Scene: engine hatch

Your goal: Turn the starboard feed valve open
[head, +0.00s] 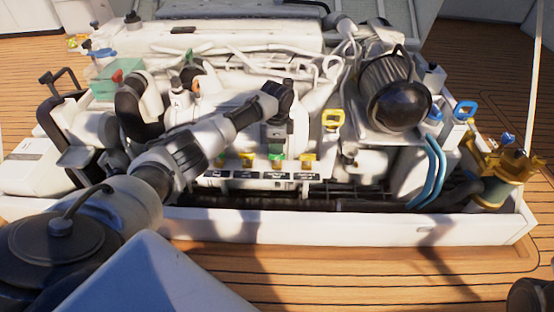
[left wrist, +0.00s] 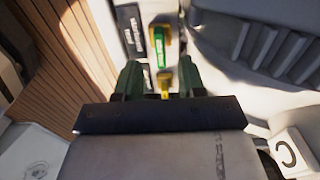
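A row of small valves with yellow and green parts stands above a strip of labels (head: 262,176) at the front of the engine. I cannot read which label is the starboard feed valve's. A green-handled valve (head: 277,156) sits between yellow ones, such as this yellow valve (head: 307,160). My left gripper (head: 277,143) points down over the green-handled valve. In the left wrist view its green fingers (left wrist: 160,80) are apart, with a small yellow part (left wrist: 165,83) showing in the gap. The green handle (left wrist: 161,53) shows just beyond the fingertips. I cannot tell whether they touch anything.
A yellow handle (head: 333,118) stands right of the gripper. A large black cylinder (head: 394,92) and blue hoses (head: 434,170) are further right. The white hatch rim (head: 350,230) runs in front. Brass fittings (head: 505,165) stand at the far right corner.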

